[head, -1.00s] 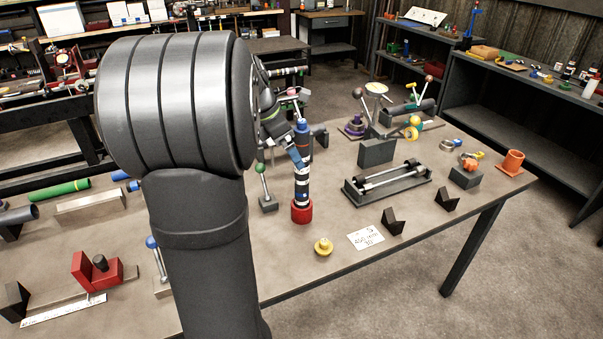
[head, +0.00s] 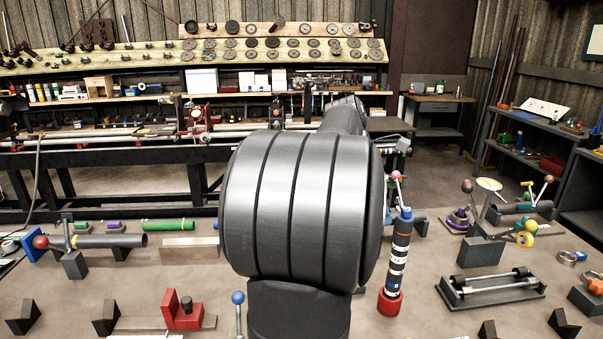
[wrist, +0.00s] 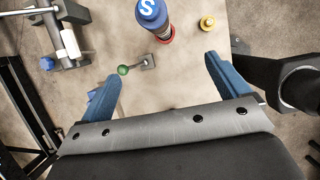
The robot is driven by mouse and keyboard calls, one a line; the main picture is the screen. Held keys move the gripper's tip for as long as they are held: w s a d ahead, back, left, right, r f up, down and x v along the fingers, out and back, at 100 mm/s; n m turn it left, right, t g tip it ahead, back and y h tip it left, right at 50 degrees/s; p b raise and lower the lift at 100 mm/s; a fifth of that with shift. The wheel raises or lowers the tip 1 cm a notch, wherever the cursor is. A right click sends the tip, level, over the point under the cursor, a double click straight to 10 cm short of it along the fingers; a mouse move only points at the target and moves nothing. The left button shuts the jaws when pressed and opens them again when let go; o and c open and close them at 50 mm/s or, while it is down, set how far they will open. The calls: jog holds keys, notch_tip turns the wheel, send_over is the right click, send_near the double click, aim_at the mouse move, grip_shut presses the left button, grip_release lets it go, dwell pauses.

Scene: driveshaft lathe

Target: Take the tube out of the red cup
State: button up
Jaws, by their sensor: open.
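A dark tube (head: 399,250) with white bands and a blue top stands in the red cup (head: 390,303) on the bench, just right of my arm in the head view. In the wrist view the tube's blue top (wrist: 150,12), marked with a white S, is at the upper edge, and part of the red cup (wrist: 166,37) shows beside it. My gripper (wrist: 162,72) is open, its two blue fingers wide apart. Nothing is between them at their tips, and the tube is beyond them, apart. In the head view my arm hides the gripper.
A green-knobbed lever (wrist: 123,70) stands near the left finger in the wrist view, with a yellow knob (wrist: 207,22) beyond the right one. In the head view, a grey tray with a shaft (head: 490,289) lies right of the cup. A red block (head: 182,312) is front left.

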jog(key=c, duration=0.6)
